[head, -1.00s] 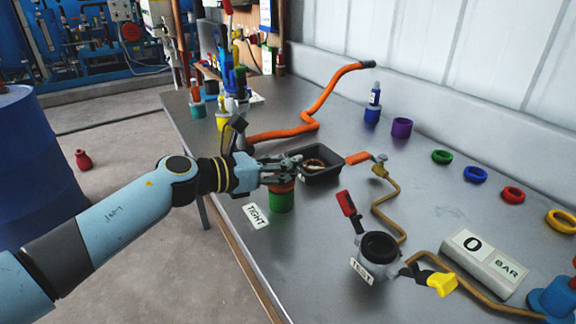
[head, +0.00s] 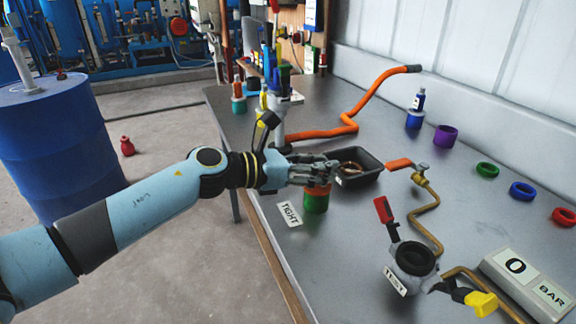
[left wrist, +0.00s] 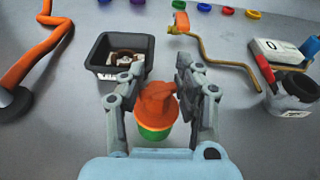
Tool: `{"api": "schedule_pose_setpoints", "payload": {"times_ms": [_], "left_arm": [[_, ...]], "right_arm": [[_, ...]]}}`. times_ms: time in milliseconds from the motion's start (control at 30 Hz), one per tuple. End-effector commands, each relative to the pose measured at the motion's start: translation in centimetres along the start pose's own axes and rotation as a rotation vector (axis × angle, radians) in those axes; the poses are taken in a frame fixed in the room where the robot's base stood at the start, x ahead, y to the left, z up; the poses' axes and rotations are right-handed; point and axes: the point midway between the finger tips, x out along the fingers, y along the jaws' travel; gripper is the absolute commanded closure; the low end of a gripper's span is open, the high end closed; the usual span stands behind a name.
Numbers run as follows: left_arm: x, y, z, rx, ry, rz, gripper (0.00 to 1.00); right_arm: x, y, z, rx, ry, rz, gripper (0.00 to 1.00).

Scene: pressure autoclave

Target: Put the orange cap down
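The orange cap (left wrist: 157,104) is between the two fingers of my left gripper (left wrist: 161,85) in the left wrist view. The fingers are partly closed and appear to touch its sides. The cap is right over a green cylinder (left wrist: 154,134) on the bench; I cannot tell whether it rests on it. In the head view my left gripper (head: 325,170) hides most of the cap, and an orange band (head: 317,188) shows above the green cylinder (head: 316,204). My right gripper is not in view.
A black tray (head: 372,178) with a brown ring stands just behind the gripper. A TIGHT label (head: 289,214) lies at front left. The test fitting (head: 412,262) with red and yellow handles and a gauge (head: 522,275) reading 0 BAR are at right. An orange hose (head: 352,113) lies behind.

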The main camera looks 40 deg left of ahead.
Motion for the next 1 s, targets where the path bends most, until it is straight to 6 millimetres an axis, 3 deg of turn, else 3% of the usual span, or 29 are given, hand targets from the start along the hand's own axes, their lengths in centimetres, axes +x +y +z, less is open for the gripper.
{"api": "schedule_pose_setpoints", "payload": {"times_ms": [200,400,600,1000], "left_arm": [[-5.6,-0.1,-0.6,0.004,0.008,-0.004,0.67],[-8.9,0.0,-0.4,0.003,0.003,-0.003,0.67],[-10.0,0.0,-0.2,-0.001,0.002,-0.001,0.67],[-10.1,0.0,-0.1,-0.001,0.001,0.0,0.67]], "right_arm": [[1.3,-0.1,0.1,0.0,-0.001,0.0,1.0],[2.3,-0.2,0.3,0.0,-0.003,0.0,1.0],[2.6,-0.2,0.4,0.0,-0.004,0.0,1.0],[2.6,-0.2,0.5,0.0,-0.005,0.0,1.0]]}}
